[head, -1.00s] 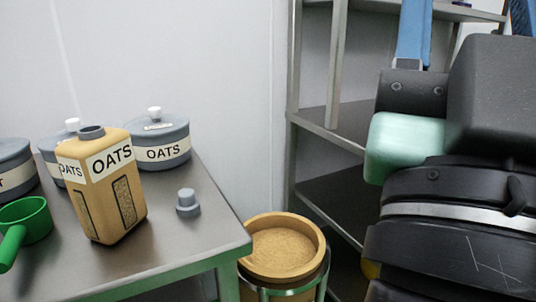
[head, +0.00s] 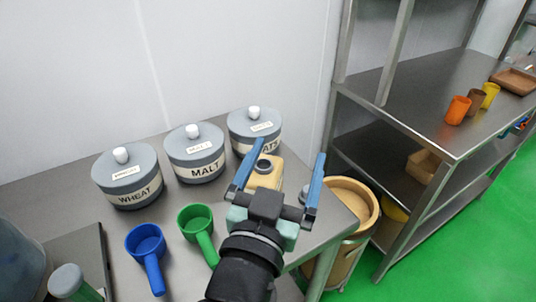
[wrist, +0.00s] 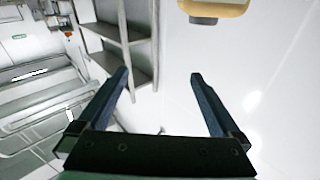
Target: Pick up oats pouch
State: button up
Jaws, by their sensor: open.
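The oats pouch (head: 266,173), a tan container with a dark round spout, stands on the steel table in front of the oats canister. My gripper (head: 289,152) is open and empty, its blue fingers spread above the pouch in the head view. The gripper hides much of the pouch, including its label. In the wrist view the pouch (wrist: 214,8) shows only in part at the top edge, beyond and right of the open fingertips (wrist: 160,73), apart from them.
Lidded canisters of wheat (head: 128,180), malt (head: 196,155) and oats (head: 262,128) line the table's back. Blue (head: 146,242) and green (head: 196,220) scoops lie in front. A tan bin (head: 366,205) stands right of the table, beside a steel shelf (head: 425,100).

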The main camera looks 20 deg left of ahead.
aim_at(264, 173)
jog(key=s+a+f+n+g+p, duration=0.1)
jog(key=s+a+f+g+p, duration=0.3)
jog(key=s+p, duration=0.55)
jog(key=p+x, duration=0.1)
jog(key=x, duration=0.3)
jog(key=p+x, duration=0.2)
jog(key=x, duration=0.2)
jog(key=shift+w+a+f, duration=0.1)
jog(key=shift+a+f, duration=0.05)
jog(key=shift+f, duration=0.15)
jog(key=shift+d+p+x, duration=0.15)
jog(key=shift+p+x, duration=0.25)
jog(key=shift+x, duration=1.05)
jog(key=shift+d+p+x, duration=0.15)
jog(key=shift+p+x, duration=0.2)
jog(key=shift+x, duration=1.15)
jog(key=shift+f, duration=0.15)
grip_shut()
